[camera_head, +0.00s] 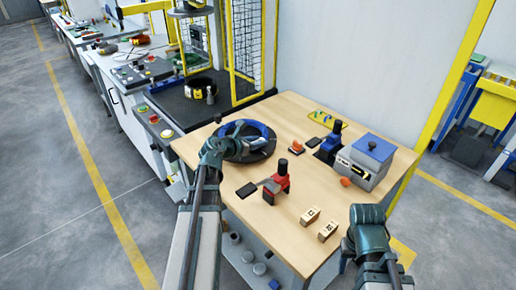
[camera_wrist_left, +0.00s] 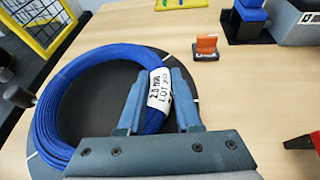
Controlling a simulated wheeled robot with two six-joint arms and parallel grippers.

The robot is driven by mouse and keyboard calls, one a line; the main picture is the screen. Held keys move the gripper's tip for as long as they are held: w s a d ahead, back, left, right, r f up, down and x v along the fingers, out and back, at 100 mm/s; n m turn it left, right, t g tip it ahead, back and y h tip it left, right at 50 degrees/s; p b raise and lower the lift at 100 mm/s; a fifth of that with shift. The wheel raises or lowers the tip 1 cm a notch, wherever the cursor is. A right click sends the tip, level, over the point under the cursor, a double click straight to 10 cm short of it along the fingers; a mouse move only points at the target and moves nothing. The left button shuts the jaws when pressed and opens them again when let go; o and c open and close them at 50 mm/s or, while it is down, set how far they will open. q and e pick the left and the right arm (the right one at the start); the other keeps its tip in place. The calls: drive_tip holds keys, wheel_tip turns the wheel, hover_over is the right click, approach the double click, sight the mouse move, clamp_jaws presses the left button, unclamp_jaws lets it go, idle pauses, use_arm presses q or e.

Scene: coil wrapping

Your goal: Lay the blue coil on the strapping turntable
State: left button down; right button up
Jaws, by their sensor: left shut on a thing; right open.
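The blue coil (camera_wrist_left: 52,112) is a ring of blue strand with a white printed label (camera_wrist_left: 159,90). It shows in the head view (camera_head: 262,131) over the dark round turntable (camera_head: 262,155) on the wooden table. In the left wrist view the turntable (camera_wrist_left: 183,82) shows white rim marks, and the coil sits off toward its left side. I cannot tell whether the coil touches the disc. My left gripper (camera_wrist_left: 158,104) is shut on the coil at the label, one finger on each side; it also shows in the head view (camera_head: 236,131). My right gripper (camera_head: 368,213) is open, apart from the coil, at the table's front right.
On the table (camera_head: 300,110) stand a red-and-black tool (camera_head: 277,182), a blue-and-black tool (camera_head: 330,143), a grey box with blue lid (camera_head: 366,158), orange items and small wooden blocks (camera_head: 310,215). A yellow-framed mesh machine (camera_head: 247,45) stands behind left.

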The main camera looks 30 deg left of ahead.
use_arm(q)
drive_tip(key=shift+f, duration=0.4)
drive_tip(key=shift+r, duration=0.15)
use_arm(e)
drive_tip(key=shift+f, duration=0.3)
drive_tip(key=shift+f, duration=0.15)
use_arm(q)
drive_tip(key=c, duration=0.6)
unclamp_jaws()
drive_tip(key=shift+s+r, duration=0.2)
drive_tip(key=shift+s, duration=0.15)
drive_tip(key=p+v, duration=0.4)
drive_tip(key=v, duration=0.7)
drive_tip(key=shift+p, duration=0.4)
use_arm(e)
wheel_tip(320, 180, up, 5)
